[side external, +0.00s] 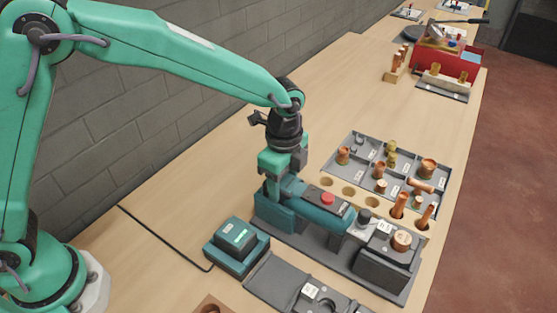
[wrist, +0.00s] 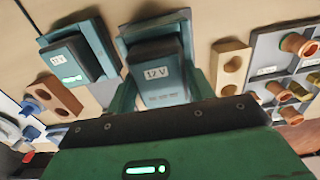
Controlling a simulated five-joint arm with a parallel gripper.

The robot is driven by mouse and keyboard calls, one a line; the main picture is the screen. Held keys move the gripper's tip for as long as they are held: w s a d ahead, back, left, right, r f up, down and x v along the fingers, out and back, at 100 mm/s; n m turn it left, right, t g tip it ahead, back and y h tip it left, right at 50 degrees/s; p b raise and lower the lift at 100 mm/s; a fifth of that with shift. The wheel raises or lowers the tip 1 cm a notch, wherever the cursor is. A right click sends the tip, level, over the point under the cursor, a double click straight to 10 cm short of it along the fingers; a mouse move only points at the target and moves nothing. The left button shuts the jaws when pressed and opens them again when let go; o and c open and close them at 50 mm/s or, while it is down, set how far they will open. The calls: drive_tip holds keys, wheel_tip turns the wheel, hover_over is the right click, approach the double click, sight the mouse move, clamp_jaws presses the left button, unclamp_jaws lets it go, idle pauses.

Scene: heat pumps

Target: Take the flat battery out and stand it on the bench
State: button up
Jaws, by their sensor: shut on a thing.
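A teal and dark grey tool (side external: 325,205) with a red button lies on a grey base plate. My gripper (side external: 272,193) points down at the tool's left end. In the wrist view my gripper (wrist: 163,95) has a finger on each side of a dark battery (wrist: 157,74) marked 12 V and is shut on it. No lit lamp shows on this battery. A teal housing (wrist: 140,27) shows behind it; I cannot tell whether the battery is still seated. A second battery (side external: 236,237) with a green light sits in a teal charger (side external: 215,257) to the left; it also shows in the wrist view (wrist: 70,62).
A grey tray (side external: 345,178) of copper fittings and a wooden rack (side external: 345,191) stand to the right. A grey fixture (side external: 300,290) lies in front. A black cable (side external: 160,235) runs to the charger. Bare bench (side external: 190,205) lies behind the charger.

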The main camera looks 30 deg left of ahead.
sight(284, 180)
wheel_tip(284, 180, up, 10)
drive_tip(key=shift+f, duration=0.1)
idle(0.4)
idle(0.5)
drive_tip(key=w+a+f, duration=0.4)
drive_tip(key=w+f, duration=0.3)
drive_tip(key=w, duration=0.6)
drive_tip(key=shift+s+a+f, duration=0.1)
drive_tip(key=shift+f, duration=1.5)
drive_tip(key=shift+s+a+f, duration=0.1)
drive_tip(key=shift+f, duration=1.5)
drive_tip(key=shift+f, duration=0.1)
drive_tip(key=shift+f, duration=1.8)
drive_tip(key=shift+f, duration=0.1)
drive_tip(key=o, duration=1.2)
